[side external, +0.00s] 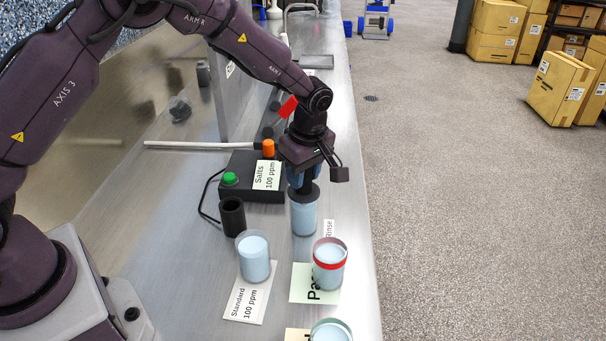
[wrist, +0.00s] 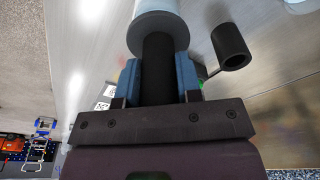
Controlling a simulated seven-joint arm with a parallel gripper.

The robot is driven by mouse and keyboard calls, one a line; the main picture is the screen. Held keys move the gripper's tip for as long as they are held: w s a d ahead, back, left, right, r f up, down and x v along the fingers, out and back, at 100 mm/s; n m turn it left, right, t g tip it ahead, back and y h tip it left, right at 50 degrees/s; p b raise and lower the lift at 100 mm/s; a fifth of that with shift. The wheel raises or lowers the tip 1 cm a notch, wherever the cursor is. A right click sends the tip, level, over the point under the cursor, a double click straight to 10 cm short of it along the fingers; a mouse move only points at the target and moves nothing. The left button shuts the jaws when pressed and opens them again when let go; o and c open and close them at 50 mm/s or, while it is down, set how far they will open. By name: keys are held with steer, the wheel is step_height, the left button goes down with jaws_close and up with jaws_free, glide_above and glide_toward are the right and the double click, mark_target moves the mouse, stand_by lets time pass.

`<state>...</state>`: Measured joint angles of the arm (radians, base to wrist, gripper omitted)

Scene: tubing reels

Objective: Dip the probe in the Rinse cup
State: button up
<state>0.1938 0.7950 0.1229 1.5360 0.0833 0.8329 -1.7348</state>
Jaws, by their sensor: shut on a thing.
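My gripper (side external: 301,181) has blue fingers and is shut on a thick black probe (wrist: 158,72), pointing downward. The probe's dark lower part meets the top of a pale blue cup (side external: 303,218) directly below; this cup also shows at the top of the wrist view (wrist: 158,10). I cannot tell how deep the probe's tip is, as the rim area is hidden. A "Rinse" label (side external: 329,229) lies just right of this cup, partly behind a red-banded cup (side external: 329,266).
A pale blue cup (side external: 254,258) stands by the "Standard 100 ppm" card (side external: 243,304). An empty black tube holder (side external: 232,217) is left of the probe. A dark box (side external: 256,181) has green and orange knobs. Another cup (side external: 330,332) is at the front. The bench's right edge is close.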

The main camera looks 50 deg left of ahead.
steer(key=shift+r, duration=4.75)
